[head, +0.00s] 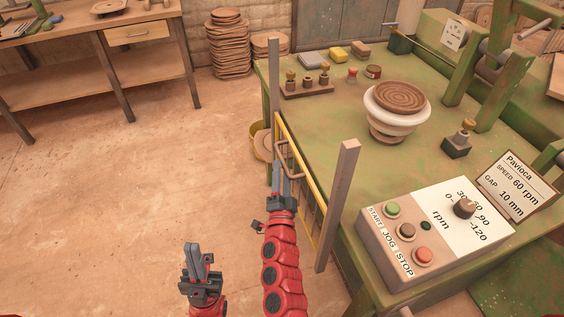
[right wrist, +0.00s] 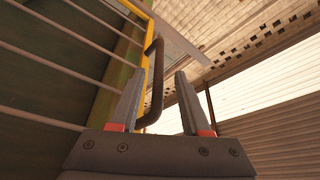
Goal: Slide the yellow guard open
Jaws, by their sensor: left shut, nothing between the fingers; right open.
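The yellow guard (head: 313,190) is a barred frame along the table's left side, between two grey posts. Its yellow edge also shows in the right wrist view (right wrist: 143,28). A dark bent handle (right wrist: 157,75) sticks out from the guard; it shows in the head view too (head: 296,155). My right gripper (head: 279,168) is at this handle, pointing away from me. In the right wrist view its fingers (right wrist: 156,95) are apart, with the handle's lower end appearing between them; contact is unclear. My left gripper (head: 199,250) is shut and empty, lower left, away from the guard.
The near post (head: 338,205) stands close right of my right arm. The green table (head: 350,120) holds a control box (head: 395,250) and a white round stand with a brown disc (head: 400,100). A yellow round container (head: 262,145) is behind the guard's far end. Floor at left is clear.

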